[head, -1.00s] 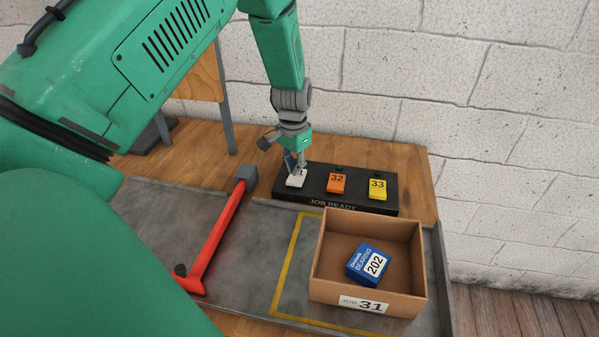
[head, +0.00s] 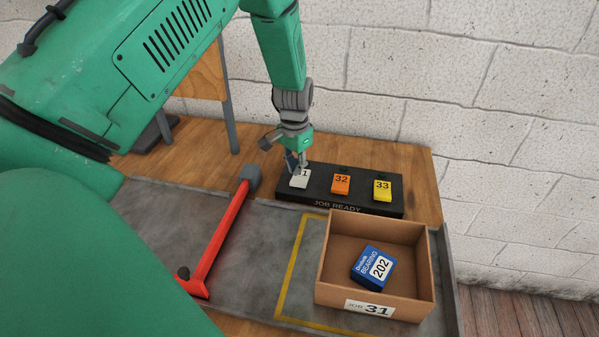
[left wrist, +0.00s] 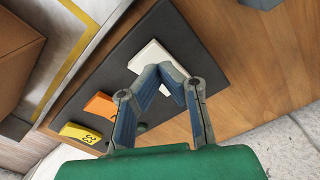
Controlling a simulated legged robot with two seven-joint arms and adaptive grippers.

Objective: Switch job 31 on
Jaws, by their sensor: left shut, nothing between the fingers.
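A black "JOB READY" panel (head: 335,204) lies on the wooden bench against the wall. It carries a white switch marked 31 (head: 299,182), an orange switch 32 (head: 341,184) and a yellow switch 33 (head: 382,190). My left gripper (head: 298,168) is shut and empty, with its fingertips at the far edge of the white switch, partly covering its number. In the left wrist view my fingertips (left wrist: 164,72) overlap the edge of the white switch (left wrist: 154,58); I cannot tell whether they touch. Any lamp behind switch 31 is hidden. My right gripper is not in view.
An open cardboard box (head: 326,265) labelled JOB 31 stands in front of the panel, holding a blue bearing box 202 (head: 373,265). A red bar with a grey head (head: 222,238) lies on the grey mat (head: 255,242). Small dark green lamps sit behind switches 32 and 33.

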